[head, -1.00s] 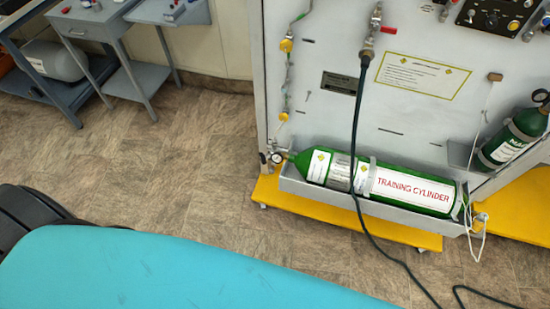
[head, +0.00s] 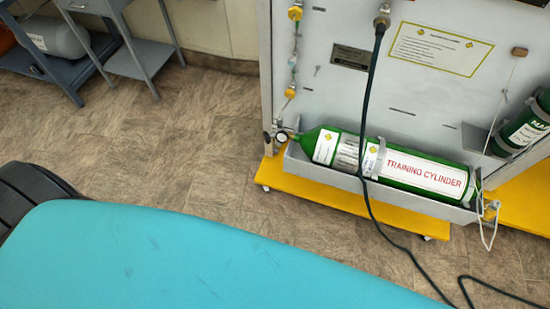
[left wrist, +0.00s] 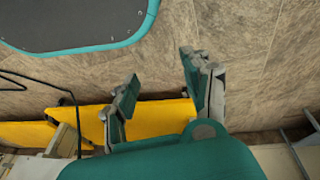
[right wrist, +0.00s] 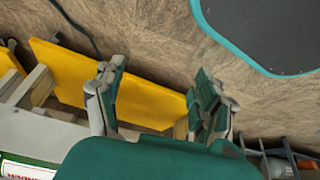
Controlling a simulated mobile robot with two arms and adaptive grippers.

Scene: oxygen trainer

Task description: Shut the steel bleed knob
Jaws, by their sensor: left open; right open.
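In the head view a green training cylinder (head: 400,168) lies in a grey tray on the trainer panel (head: 420,95). At its left end are a small round gauge (head: 282,136) and a small metal fitting (head: 267,138). I cannot tell which small part there is the steel bleed knob. My left gripper (left wrist: 158,76) is open and empty in the left wrist view, over the floor and a yellow base. My right gripper (right wrist: 158,78) is open and empty in the right wrist view, also over floor and yellow base. Neither gripper shows in the head view.
The panel's yellow base (head: 330,197) juts out below the tray. A dark hose (head: 366,110) hangs across the cylinder to the floor. Grey carts (head: 120,60) stand at the far left. Floor (head: 180,140) between is clear.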

